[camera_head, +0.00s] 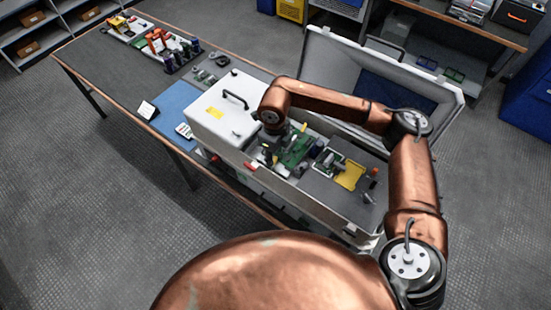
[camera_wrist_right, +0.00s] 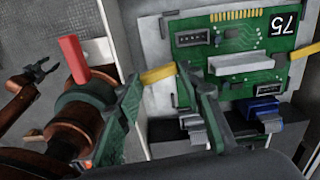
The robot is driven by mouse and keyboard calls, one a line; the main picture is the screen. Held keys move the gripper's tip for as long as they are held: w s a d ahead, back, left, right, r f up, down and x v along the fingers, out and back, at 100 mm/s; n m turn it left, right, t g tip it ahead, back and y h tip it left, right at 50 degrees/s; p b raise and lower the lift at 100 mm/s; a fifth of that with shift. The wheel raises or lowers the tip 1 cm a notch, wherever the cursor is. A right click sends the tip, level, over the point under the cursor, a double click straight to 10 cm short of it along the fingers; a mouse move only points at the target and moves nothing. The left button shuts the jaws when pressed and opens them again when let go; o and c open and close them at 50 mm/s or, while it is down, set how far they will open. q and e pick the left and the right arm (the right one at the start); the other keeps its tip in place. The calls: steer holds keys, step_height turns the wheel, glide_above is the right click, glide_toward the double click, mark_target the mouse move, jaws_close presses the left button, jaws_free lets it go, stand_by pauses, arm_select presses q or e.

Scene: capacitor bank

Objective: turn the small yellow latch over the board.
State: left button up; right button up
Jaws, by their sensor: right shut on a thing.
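The small yellow latch (camera_wrist_right: 158,75) lies at the lower left edge of the green board (camera_wrist_right: 235,45) in the right wrist view. My right gripper (camera_wrist_right: 160,78) has its fingers on either side of the latch and is shut on it. The board, marked 75, shows in the head view (camera_head: 297,150) beside my right gripper (camera_head: 275,154), where the latch is too small to make out. A dark two-fingered claw, apparently my left gripper (camera_wrist_right: 38,76), shows at the far left of the wrist view with its fingers apart.
A white box with a black handle (camera_head: 222,112) stands left of the board. A red piece (camera_wrist_right: 73,60) stands close to my right gripper in the wrist view. A blue connector (camera_wrist_right: 262,108) sits below the board. An open case lid (camera_head: 320,65) rises behind.

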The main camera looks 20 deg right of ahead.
steer(key=shift+w+a+r, duration=0.1)
steer(key=shift+w+r, duration=0.05)
steer(key=shift+w, duration=0.15)
steer(key=o, duration=1.1)
steer(key=shift+o, duration=0.2)
steer(key=shift+a, duration=0.1)
